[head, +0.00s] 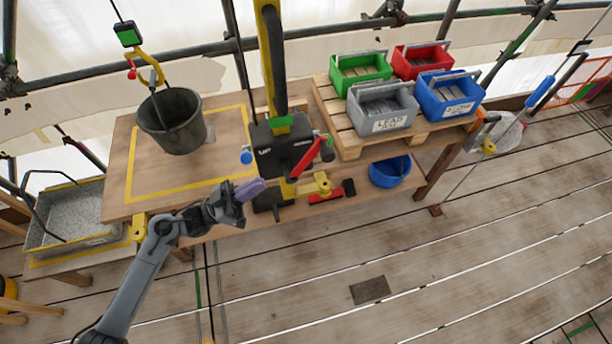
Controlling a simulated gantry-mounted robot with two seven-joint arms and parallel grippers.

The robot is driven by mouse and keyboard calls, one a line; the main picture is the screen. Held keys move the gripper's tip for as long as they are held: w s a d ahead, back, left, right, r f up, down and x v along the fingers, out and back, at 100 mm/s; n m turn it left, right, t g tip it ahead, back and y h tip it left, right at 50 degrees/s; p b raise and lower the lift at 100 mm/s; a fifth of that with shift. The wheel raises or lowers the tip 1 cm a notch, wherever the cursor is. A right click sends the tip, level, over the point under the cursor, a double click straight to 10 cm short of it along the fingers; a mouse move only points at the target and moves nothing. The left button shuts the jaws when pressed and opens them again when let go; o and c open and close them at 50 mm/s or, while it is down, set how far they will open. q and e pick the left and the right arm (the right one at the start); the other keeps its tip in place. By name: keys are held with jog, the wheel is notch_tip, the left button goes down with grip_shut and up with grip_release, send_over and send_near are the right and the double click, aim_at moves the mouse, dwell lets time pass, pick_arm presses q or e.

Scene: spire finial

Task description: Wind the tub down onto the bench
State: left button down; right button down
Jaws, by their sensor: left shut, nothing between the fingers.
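A dark grey tub (185,138) hangs by its handle from a yellow hook (148,68) at the upper left. It is over the wooden bench (119,190), inside the area marked by a yellow line. I cannot tell how large the gap under it is. A black winch box (281,150) marked "UP" stands on a yellow post at the bench, with a red-handled lever (309,157) on its right and a blue knob (246,157) on its left. My left gripper (249,190) is shut and empty, just below and left of the box. My right gripper is out of view.
Green (359,70), red (422,61), blue (447,97) and grey "LEAD" (383,110) crates stand on a pallet to the right. A blue bucket (390,173) sits below the pallet. A grey trough (75,218) is at the left. The plank floor in front is mostly clear.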

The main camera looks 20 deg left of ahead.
pick_arm(q)
notch_tip(320, 180, up, 4)
jog(key=r+p, duration=0.1)
jog(key=p, duration=0.2)
send_over(307, 162)
jog(key=s+d, duration=0.2)
jog(key=s, duration=0.2)
jog(key=shift+w+a+f+m+h, duration=0.15)
jog(key=shift+a+f+m+h, duration=0.15)
jog(key=shift+m, duration=0.1)
